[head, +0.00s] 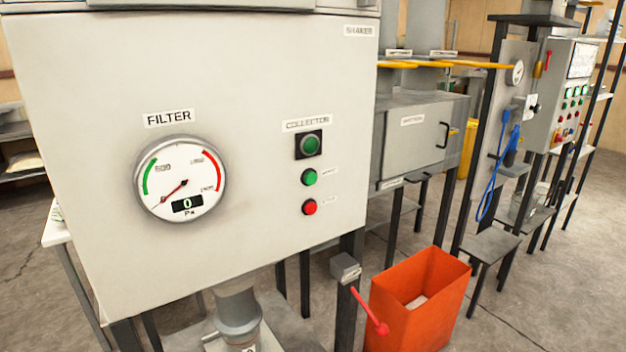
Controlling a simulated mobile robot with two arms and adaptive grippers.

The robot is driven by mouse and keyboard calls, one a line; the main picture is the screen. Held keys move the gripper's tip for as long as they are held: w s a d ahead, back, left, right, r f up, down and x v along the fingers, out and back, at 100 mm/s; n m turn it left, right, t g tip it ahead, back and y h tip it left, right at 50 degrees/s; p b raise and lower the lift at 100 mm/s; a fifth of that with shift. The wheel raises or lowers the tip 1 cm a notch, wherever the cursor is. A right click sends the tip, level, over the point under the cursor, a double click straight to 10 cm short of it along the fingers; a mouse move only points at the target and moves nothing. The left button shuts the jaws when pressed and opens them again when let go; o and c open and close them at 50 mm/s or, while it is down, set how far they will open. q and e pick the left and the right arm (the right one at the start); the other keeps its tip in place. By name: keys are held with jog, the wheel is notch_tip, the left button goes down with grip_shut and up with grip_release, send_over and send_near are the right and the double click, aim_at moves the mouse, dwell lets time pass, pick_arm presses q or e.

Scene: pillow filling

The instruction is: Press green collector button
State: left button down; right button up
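A column of collector controls sits on the front of a large grey cabinet (90,90), under a label reading COLLECTOR (306,125). At the top is a green round light or button in a black square frame (310,145). Below it is a smaller green button (309,177) with a small label, too blurred to read surely. A red button (309,207) is under that. Neither of my grippers shows in the head view.
A round FILTER gauge (181,178) reading 0 Pa is left of the buttons. An orange bin (418,300) stands on the floor at the lower right, beside a red-handled lever (372,315). A control panel (570,95) with several buttons is farther right. Concrete floor is open behind.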

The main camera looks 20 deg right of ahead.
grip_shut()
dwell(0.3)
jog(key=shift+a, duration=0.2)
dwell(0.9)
